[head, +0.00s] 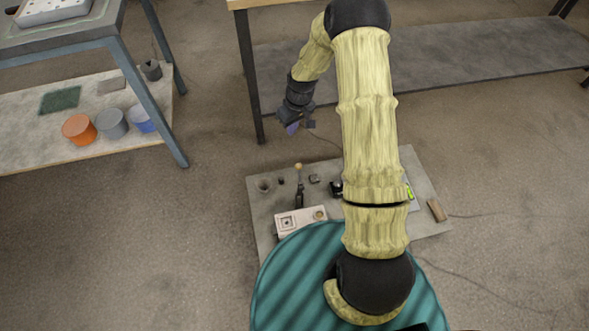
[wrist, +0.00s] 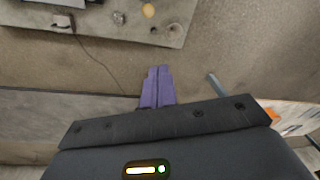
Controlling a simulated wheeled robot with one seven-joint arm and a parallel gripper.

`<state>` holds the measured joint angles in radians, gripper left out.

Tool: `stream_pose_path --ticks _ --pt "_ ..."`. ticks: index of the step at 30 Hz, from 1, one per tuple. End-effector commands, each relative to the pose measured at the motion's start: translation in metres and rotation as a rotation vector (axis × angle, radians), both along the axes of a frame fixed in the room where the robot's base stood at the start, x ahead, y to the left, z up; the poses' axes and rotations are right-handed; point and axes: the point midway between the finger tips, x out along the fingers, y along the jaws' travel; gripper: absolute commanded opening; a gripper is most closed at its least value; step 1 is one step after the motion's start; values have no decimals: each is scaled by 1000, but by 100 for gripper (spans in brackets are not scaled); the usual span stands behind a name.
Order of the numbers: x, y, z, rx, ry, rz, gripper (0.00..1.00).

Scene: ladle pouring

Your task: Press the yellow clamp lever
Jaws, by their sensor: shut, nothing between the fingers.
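The yellow clamp lever appears to be the upright stick with a yellow knob (head: 298,168) above a black clamp body (head: 299,195) on the low grey board (head: 262,222). The yellow knob also shows at the top of the wrist view (wrist: 149,10); the rest of the lever is not clear there. My gripper (head: 292,128) hangs in the air beyond the board's far edge, apart from the lever. Its purple fingers (wrist: 158,72) are shut together and empty.
A shelf with an orange pot (head: 79,129) is at left.

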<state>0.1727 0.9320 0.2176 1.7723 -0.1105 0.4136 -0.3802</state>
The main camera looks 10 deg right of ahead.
Motion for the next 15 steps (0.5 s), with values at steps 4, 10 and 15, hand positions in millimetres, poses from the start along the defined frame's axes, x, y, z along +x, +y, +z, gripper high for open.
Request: stream_pose_path --ticks 4,10,15 --pt "10 1 -61 20 9 23 0" --pt "13 0 -69 26 10 32 0" --pt "12 0 -68 26 10 31 0"
